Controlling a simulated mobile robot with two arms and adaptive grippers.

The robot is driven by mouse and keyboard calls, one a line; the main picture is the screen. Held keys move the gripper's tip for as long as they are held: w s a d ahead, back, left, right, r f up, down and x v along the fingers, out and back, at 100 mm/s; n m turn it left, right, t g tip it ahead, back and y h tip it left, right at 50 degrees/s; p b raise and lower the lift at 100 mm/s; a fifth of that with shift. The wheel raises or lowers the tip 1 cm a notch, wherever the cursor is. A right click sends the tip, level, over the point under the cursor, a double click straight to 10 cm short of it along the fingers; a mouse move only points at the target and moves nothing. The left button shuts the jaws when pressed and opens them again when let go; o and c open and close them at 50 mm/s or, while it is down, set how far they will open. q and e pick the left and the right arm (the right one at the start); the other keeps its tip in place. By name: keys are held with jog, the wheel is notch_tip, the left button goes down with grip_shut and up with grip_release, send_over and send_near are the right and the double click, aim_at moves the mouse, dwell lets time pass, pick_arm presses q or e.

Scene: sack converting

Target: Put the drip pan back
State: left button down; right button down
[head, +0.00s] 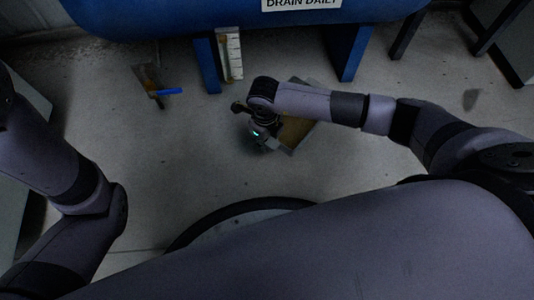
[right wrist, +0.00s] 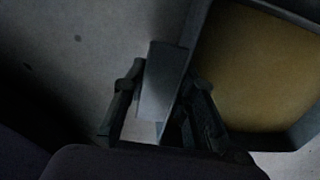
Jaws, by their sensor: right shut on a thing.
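The drip pan (head: 301,138) is a shallow grey tray holding yellow-brown liquid. It is at or just above the floor, below the blue tank and partly hidden by my right forearm. My right gripper (head: 264,142) is at the pan's near-left side. In the right wrist view the gripper (right wrist: 160,108) is shut on a flat grey tab at the edge of the pan (right wrist: 277,143), and the liquid lies level inside the rim. Whether the pan touches the floor is unclear. My left arm shows at the left, but its gripper is out of view.
The blue tank (head: 190,16) with a "DRAIN DAILY" sign (head: 301,3) stands on blue legs (head: 206,64). A brass-coloured piece with a blue lever (head: 166,92) is left of the legs. A white scaled strip (head: 231,55) stands by one leg.

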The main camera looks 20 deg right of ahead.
aim_at(267, 155)
notch_tip(267, 155, down, 6)
jog(key=b, duration=0.3)
jog(key=shift+f+b, duration=0.2)
jog(key=shift+b, duration=0.2)
jog(key=shift+r, duration=0.1)
jog(key=c, duration=1.3)
grip_release()
notch_tip(267, 155, up, 11)
jog(key=p, duration=0.7)
jog(key=shift+s+a+r+p, duration=0.1)
jog(key=shift+a+r+p, duration=0.05)
jog(key=shift+p, duration=0.25)
jog(key=shift+r, duration=0.25)
